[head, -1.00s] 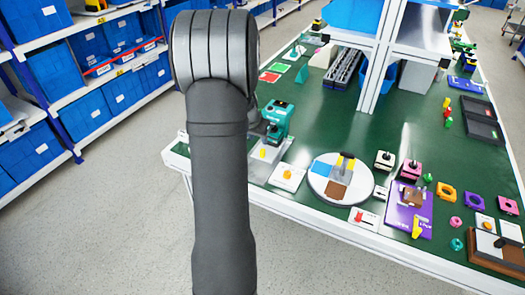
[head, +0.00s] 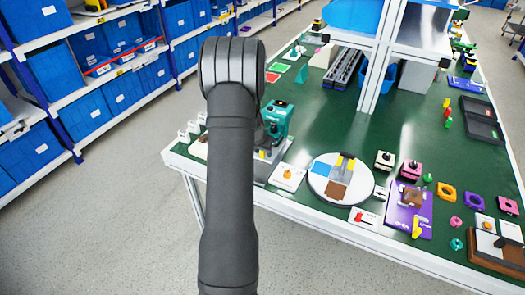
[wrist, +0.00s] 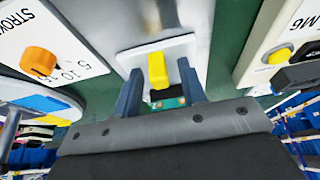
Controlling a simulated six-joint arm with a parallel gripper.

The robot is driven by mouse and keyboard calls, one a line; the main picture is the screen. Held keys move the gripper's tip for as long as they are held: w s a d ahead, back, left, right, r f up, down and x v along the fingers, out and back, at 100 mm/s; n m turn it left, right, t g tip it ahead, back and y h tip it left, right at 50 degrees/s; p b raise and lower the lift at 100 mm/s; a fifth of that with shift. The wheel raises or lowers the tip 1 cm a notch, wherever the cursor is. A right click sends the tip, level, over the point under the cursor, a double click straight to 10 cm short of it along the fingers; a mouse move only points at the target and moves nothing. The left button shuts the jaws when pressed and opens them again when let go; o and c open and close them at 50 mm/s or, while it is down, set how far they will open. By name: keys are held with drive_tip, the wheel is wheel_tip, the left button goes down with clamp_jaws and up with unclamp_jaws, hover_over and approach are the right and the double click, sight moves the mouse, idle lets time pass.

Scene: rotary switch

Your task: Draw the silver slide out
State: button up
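In the wrist view a yellow knob (wrist: 157,70) stands in front of a pale plate at the end of a silver-grey metal part (wrist: 145,16), which looks like the slide. My gripper (wrist: 160,76) is open, with one dark finger on each side of the knob. Gaps show between the fingers and the knob. In the head view the teal machine (head: 276,121) stands at the table's near left, with its silver base (head: 267,168) partly behind my arm. My gripper is hidden there by my arm.
A white STROKE card with an orange knob (wrist: 38,60) is on the left in the wrist view. A white M6 block (wrist: 268,42) is on the right. In the head view a round white turntable (head: 341,179) stands right of the machine.

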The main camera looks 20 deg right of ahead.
clamp_jaws()
drive_tip(key=s+a, duration=0.7)
drive_tip(key=shift+s+a, duration=0.2)
unclamp_jaws()
drive_tip(key=v, duration=1.7)
drive_tip(key=shift+r, duration=0.2)
drive_tip(key=shift+f, duration=0.15)
